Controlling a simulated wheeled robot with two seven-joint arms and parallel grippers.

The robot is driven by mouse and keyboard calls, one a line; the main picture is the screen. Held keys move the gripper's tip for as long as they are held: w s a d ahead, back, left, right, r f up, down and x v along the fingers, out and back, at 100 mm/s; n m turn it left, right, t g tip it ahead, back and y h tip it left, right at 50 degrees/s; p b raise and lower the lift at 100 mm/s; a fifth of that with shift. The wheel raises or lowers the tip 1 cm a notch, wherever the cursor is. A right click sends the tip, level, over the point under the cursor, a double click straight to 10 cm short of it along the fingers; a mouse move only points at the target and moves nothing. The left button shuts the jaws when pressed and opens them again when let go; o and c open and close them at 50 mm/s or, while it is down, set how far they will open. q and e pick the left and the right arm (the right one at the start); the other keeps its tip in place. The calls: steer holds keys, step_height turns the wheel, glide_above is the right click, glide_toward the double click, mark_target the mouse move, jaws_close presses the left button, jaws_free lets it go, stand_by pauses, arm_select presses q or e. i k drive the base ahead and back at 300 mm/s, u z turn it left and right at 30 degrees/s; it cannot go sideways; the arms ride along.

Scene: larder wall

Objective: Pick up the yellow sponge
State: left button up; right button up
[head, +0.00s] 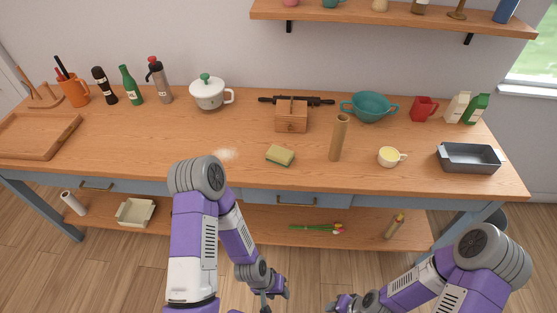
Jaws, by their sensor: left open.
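The yellow sponge (280,155) lies flat on the wooden counter, near its front edge and around the middle. It has a darker green layer underneath. My left gripper (266,300) is low at the bottom of the head view, in front of the counter and well below the sponge. It is open and nothing shows between its fingers. My right arm comes in from the lower right. Its gripper end (340,305) is at the bottom edge, partly cut off, and its jaws cannot be made out.
A tall tan cylinder (339,138) and a yellow-filled cup (389,157) stand right of the sponge. A wooden box (291,117) is behind it. A drawer front (300,200) and lower shelf (270,225) lie below the counter.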

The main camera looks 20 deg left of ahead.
mark_target(277, 155)
steer(key=k, duration=1.25)
steer(key=u, duration=0.8)
steer(key=i, duration=1.7)
steer(key=z, duration=0.65)
